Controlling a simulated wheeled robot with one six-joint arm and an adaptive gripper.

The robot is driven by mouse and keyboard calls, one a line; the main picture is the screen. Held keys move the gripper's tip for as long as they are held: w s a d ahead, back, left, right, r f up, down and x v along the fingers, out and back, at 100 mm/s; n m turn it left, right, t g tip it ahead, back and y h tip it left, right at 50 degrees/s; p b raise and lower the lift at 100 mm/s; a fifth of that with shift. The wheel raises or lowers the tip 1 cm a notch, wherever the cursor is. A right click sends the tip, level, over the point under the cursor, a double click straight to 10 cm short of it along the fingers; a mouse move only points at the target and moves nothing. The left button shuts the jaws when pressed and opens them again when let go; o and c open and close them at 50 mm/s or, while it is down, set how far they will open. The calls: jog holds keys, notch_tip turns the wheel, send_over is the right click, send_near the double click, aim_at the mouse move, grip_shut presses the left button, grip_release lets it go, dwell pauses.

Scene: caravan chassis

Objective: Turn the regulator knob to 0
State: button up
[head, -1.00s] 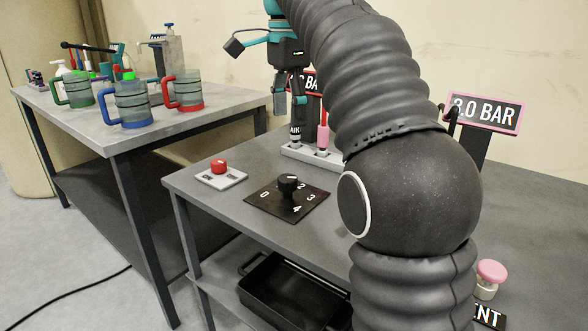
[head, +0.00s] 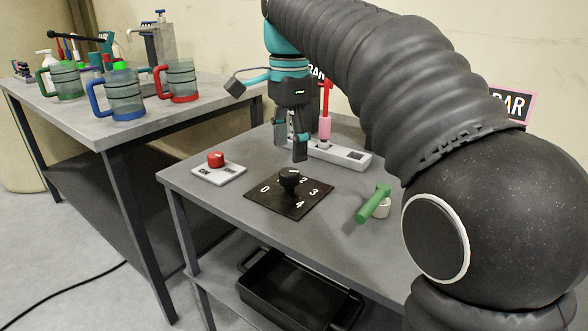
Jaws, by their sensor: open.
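The regulator knob (head: 289,181) is a black round knob standing on a black square dial plate (head: 262,201) on the near table. The numbers 0, 2, 3 and 4 show around it, with 0 on the left. A white mark is on the knob's top toward the back; its exact setting is too small to tell. My gripper (head: 290,150) is open and empty, pointing down. It hangs above and behind the knob, apart from it in the picture. The arm hides part of the table's right side.
A red button on a grey switch plate (head: 219,174) lies left of the dial. A grey holder (head: 340,155) with a pink-and-red item (head: 325,124) stands behind. A green-handled valve (head: 374,203) is to the right. Several mugs stand on the left table (head: 70,107). A black tray (head: 300,296) sits below.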

aim_at(290, 171)
jog(key=shift+f+b, duration=2.85)
jog(key=shift+b, duration=0.05)
jog(key=c, duration=1.1)
